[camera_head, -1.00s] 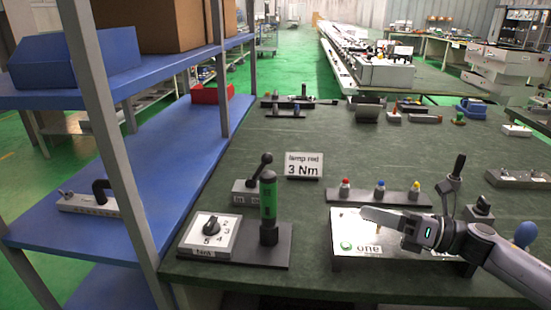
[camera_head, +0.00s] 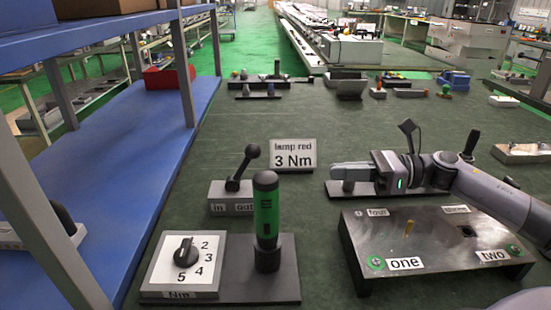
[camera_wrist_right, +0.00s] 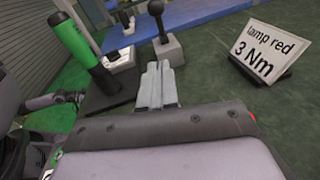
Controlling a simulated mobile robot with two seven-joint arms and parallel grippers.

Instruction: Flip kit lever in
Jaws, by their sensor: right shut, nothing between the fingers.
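The kit lever (camera_head: 245,165) is a black stick with a ball knob on a small grey base labelled "in" on the left and "out" on the right. It leans to the right, toward "out". In the right wrist view the lever (camera_wrist_right: 158,27) stands just beyond my fingertips. My right gripper (camera_head: 336,178) is shut and empty, pointing left, to the right of the lever and apart from it. Its closed fingers also show in the right wrist view (camera_wrist_right: 154,84). My left gripper is not in view.
A sign reading "lamp red 3 Nm" (camera_head: 293,156) stands between the lever and my gripper. A green cylinder (camera_head: 266,210) and a dial box (camera_head: 183,262) stand in front of the lever. A metal box with numbered labels (camera_head: 440,240) lies at the right. A blue shelf (camera_head: 130,160) borders the left.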

